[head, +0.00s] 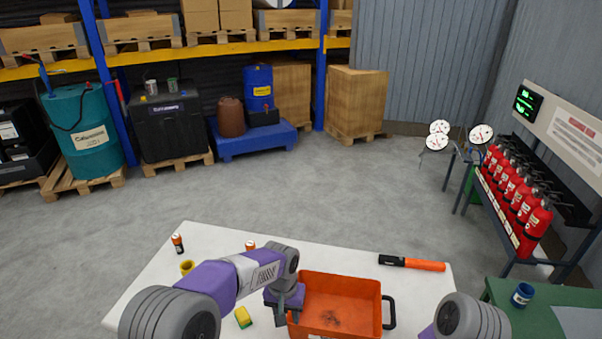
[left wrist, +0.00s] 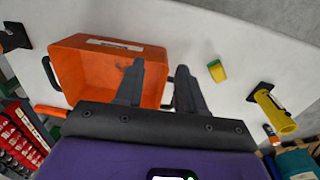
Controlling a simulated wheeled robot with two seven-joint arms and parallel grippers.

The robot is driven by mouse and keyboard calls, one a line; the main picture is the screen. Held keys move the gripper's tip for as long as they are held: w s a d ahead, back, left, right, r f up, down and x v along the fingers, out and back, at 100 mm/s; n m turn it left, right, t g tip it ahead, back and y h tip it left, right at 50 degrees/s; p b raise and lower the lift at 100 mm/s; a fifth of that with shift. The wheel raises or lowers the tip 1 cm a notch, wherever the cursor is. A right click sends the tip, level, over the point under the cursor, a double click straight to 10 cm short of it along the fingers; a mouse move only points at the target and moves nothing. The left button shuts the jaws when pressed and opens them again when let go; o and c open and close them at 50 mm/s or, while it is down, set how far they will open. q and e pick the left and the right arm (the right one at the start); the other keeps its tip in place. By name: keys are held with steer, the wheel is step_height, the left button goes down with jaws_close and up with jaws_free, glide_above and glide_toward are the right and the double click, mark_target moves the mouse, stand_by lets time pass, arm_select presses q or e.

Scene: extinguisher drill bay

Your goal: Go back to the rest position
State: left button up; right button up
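My left gripper (head: 285,302) is over the white table at the left edge of an orange bin (head: 335,303). In the left wrist view the two dark fingers of this gripper (left wrist: 160,72) stand apart with nothing clasped. My right gripper is out of view; only a part of my right arm shows at the bottom right.
A green table with a blue cup (head: 522,295) stands right.

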arm_select(q)
steer(key=s+a+f+n+h, duration=0.1)
steer(key=s+a+f, duration=0.1)
steer(key=s+f, duration=0.5)
steer(key=s+a+f+n+h, duration=0.1)
steer(key=s+a+f, duration=0.1)
steer(key=f, duration=0.8)
steer(key=s+a+f+n+h, duration=0.25)
steer(key=s+f, duration=0.35)
steer(key=s, duration=0.6)
step_height(320, 180, down, 10)
steer(key=s+b, duration=0.1)
steer(key=b, duration=0.9)
steer(key=shift+d+f+t+y, duration=0.15)
steer(key=shift+f+t+y, duration=0.15)
steer(key=shift+y, duration=0.15)
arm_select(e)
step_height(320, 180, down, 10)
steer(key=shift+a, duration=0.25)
arm_select(q)
steer(key=shift+n, duration=0.25)
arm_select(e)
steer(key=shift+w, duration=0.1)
